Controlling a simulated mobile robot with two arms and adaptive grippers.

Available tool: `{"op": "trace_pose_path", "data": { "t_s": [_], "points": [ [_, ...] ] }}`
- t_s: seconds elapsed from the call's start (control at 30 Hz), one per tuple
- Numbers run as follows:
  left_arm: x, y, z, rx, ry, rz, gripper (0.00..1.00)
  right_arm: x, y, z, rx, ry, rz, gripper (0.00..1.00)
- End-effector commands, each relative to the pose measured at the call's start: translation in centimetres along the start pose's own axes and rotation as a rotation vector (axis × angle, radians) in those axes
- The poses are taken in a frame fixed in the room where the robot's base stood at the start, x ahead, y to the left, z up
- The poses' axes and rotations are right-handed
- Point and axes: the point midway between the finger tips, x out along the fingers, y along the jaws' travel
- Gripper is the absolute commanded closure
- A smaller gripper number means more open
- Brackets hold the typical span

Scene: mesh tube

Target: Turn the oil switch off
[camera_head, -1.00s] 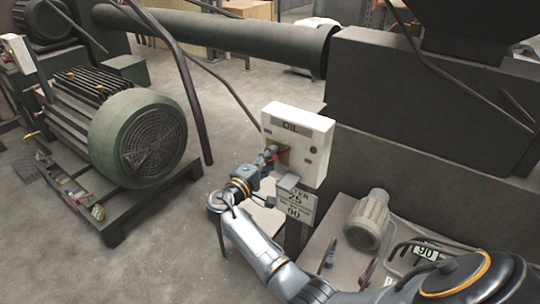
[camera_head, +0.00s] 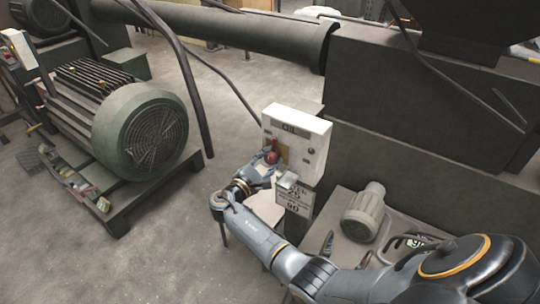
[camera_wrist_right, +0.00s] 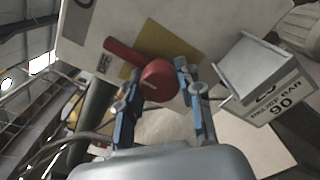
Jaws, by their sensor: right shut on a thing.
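The oil switch is a red rotary knob with a bar handle (camera_head: 271,157) on a yellow plate. It sits on the front of a white box labelled OIL (camera_head: 309,144). In the right wrist view the knob (camera_wrist_right: 158,82) lies between the two blue fingers, and its red bar points to the upper left. My right gripper (camera_head: 268,166) is shut on the red knob, coming from below and in front. It also shows in the right wrist view (camera_wrist_right: 155,90). My left gripper is not in view.
A small grey box with a "90" label (camera_head: 293,197) is just right of my right gripper. A green motor (camera_head: 135,130) stands at left on a frame. A grey motor (camera_head: 364,214) is at lower right, and dark machinery fills the right. Floor between is open.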

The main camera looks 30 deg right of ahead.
Motion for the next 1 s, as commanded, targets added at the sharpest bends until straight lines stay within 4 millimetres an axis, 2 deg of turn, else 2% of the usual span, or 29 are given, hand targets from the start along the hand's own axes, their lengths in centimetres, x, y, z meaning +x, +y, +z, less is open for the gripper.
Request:
{"op": "trace_pose_path", "data": {
  "t_s": [0.67,0.7,0.8,1.0],
  "points": [
    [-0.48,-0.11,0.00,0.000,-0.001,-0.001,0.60,0.12,0.12,0.12,-0.063,-0.003,0.003,0.96],
    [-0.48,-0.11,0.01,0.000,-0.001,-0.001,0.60,0.12,0.12,0.12,-0.063,-0.003,0.003,0.60],
    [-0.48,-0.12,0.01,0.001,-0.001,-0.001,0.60,0.10,0.10,0.10,-0.063,-0.003,0.002,0.41],
    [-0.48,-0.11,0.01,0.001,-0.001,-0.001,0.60,0.04,0.05,0.05,-0.062,-0.001,0.001,0.41]
  ]
}}
